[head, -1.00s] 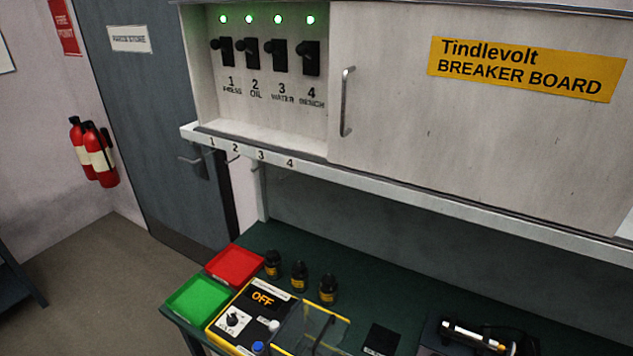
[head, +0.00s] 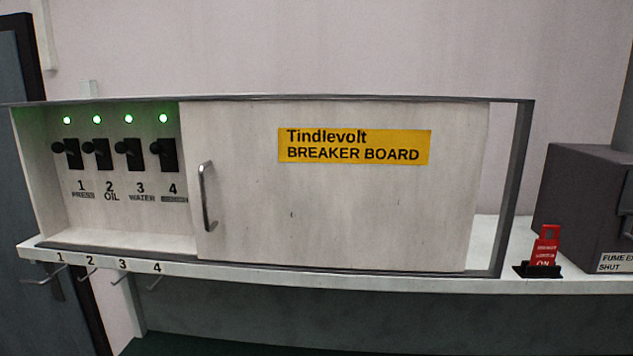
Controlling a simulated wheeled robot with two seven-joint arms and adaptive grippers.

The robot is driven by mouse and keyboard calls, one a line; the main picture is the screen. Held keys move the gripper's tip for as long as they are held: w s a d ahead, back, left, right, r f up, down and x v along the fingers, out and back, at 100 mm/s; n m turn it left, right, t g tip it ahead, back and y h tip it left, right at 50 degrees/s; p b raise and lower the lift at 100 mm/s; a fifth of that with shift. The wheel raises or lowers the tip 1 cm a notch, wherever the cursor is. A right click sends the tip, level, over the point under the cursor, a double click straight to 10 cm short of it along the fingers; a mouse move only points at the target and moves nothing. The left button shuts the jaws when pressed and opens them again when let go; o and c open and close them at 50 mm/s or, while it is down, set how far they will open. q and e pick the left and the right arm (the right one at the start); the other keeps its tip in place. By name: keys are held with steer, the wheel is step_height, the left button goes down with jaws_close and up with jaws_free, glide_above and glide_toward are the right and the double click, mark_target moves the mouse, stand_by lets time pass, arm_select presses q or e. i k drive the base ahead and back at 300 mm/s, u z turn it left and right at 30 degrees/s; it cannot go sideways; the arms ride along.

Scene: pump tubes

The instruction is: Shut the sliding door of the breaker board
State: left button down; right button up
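The breaker board's pale sliding door (head: 350,215) has a yellow "Tindlevolt BREAKER BOARD" label (head: 354,146) and a vertical metal handle (head: 206,197) near its left edge. The door covers the middle and right of the cabinet. The left part is open and shows breaker switches (head: 117,153) numbered 1 to 4, each with a lit green lamp above. All their levers look alike. Neither of my grippers is in view.
A shelf ledge (head: 330,278) runs under the cabinet, with numbered hooks (head: 90,274) below the opening. A red tag (head: 546,246) in a black holder stands right of the cabinet, beside a dark grey box (head: 590,196). A grey door (head: 30,180) is at far left.

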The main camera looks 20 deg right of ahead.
mark_target(364, 184)
steer(key=u, duration=0.75)
steer(key=k, duration=0.85)
steer(key=z, duration=1.45)
